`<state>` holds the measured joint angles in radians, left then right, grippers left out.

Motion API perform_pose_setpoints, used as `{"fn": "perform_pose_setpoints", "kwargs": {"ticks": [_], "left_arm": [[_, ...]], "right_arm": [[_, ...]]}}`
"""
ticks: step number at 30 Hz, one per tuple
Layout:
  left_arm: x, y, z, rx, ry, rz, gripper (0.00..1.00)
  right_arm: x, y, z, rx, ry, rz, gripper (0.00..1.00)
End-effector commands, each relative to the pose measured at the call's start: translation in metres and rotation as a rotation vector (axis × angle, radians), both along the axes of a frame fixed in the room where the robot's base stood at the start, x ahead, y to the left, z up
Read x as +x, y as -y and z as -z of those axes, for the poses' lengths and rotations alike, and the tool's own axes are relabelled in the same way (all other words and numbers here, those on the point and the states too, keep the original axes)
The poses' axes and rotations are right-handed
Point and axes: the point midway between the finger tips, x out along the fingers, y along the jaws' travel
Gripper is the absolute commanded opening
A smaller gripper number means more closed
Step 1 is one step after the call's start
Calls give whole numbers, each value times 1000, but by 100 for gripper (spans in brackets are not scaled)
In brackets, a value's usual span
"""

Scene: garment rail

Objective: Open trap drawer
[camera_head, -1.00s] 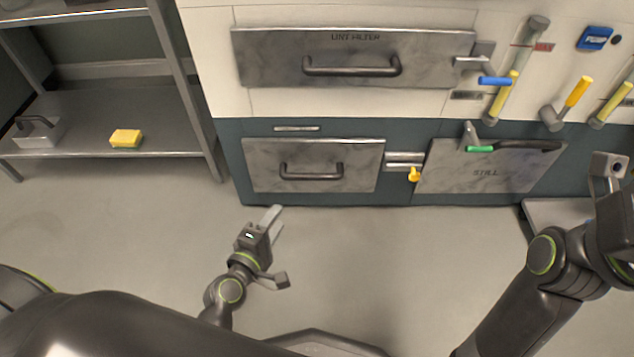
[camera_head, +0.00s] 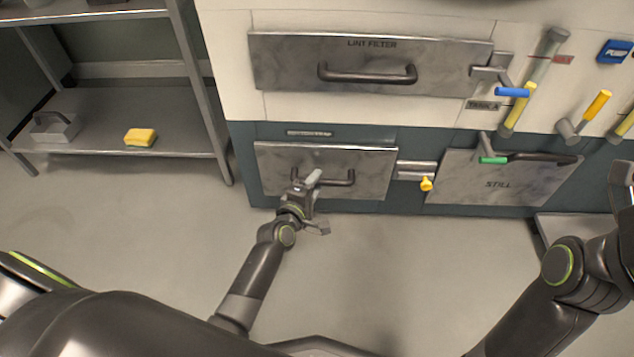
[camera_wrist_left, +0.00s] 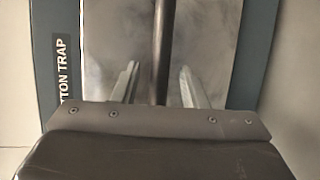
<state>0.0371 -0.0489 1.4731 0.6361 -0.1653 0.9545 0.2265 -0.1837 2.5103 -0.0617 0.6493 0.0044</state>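The trap drawer (camera_head: 360,160) is a grey metal front low in the teal panel, with a dark bar handle (camera_head: 340,179). It looks closed. In the left wrist view the label reads "TTON TRAP" (camera_wrist_left: 62,72), its start hidden. My left gripper (camera_head: 304,178) is at the handle's left part. In the left wrist view its fingers (camera_wrist_left: 158,84) are apart, with the handle bar (camera_wrist_left: 163,40) running between them and a gap on both sides. My right arm (camera_head: 545,290) is at the right; its gripper is mostly cut off by the picture edge.
Above is the lint filter drawer (camera_head: 285,75) with its own handle and a blue-handled latch (camera_head: 512,92). Right of the trap drawer are a yellow knob (camera_head: 426,184) and the still door (camera_head: 480,185). A shelf (camera_head: 100,135) holding a yellow sponge (camera_head: 140,137) stands left. The floor in front is clear.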

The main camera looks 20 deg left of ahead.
Motion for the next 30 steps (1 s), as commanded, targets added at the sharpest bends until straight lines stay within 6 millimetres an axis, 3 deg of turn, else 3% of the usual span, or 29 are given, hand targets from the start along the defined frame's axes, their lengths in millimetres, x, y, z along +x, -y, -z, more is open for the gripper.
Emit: {"fn": "perform_pose_setpoints", "kwargs": {"ticks": [6,14,24,30], "left_arm": [[14,2,3,0,0,0,40],[15,2,3,1,0,0,40],[15,2,3,1,0,0,0],[14,2,3,1,0,0,0]], "right_arm": [[-1,-1,-8,7,29,-22,0],[-1,-1,-10,12,33,-26,0],[-1,-1,-9,11,34,-23,0],[-1,-1,-7,12,26,-20,0]]}}
